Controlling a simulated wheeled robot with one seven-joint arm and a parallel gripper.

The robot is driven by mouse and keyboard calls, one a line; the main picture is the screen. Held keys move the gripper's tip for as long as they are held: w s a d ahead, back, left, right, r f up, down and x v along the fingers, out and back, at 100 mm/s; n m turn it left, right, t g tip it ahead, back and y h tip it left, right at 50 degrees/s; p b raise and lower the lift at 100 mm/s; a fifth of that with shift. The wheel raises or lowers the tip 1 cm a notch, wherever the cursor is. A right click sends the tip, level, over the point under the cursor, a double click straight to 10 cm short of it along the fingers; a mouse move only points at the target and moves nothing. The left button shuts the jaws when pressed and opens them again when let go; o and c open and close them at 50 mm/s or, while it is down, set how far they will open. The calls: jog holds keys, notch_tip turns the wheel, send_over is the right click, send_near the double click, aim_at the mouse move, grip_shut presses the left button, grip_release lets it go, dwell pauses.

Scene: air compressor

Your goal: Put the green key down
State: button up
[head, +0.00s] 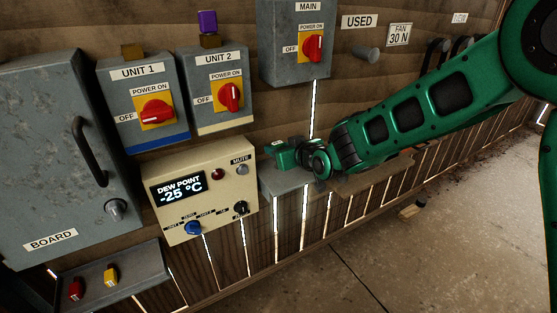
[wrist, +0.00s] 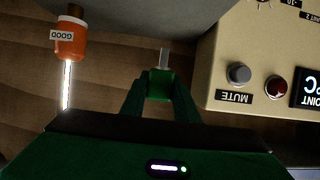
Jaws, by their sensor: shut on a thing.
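The green key (wrist: 160,86) is in the wrist view, with its green head between my fingertips and its pale metal shaft pointing away from me. My gripper (wrist: 160,92) is shut on the key's head. In the head view my gripper (head: 285,155) is to the right of the cream dew point panel (head: 205,190), near a grey ledge on the wall (head: 268,186). I cannot make out the key apart from the green gripper there. Whether the key touches anything is not clear.
The panel with the mute button (wrist: 238,74) is close at the right in the wrist view. An orange piece labelled GOOD (wrist: 70,38) is at the left. A wooden shelf (head: 375,177) is below my arm. A grey tray with red and yellow keys (head: 140,278) is at lower left.

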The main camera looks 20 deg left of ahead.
jog(key=shift+f, duration=1.85)
jog(key=o, duration=1.1)
jog(key=shift+f, duration=0.1)
jog(key=shift+c, duration=0.2)
jog(key=shift+d, duration=0.1)
jog(key=v, duration=1.2)
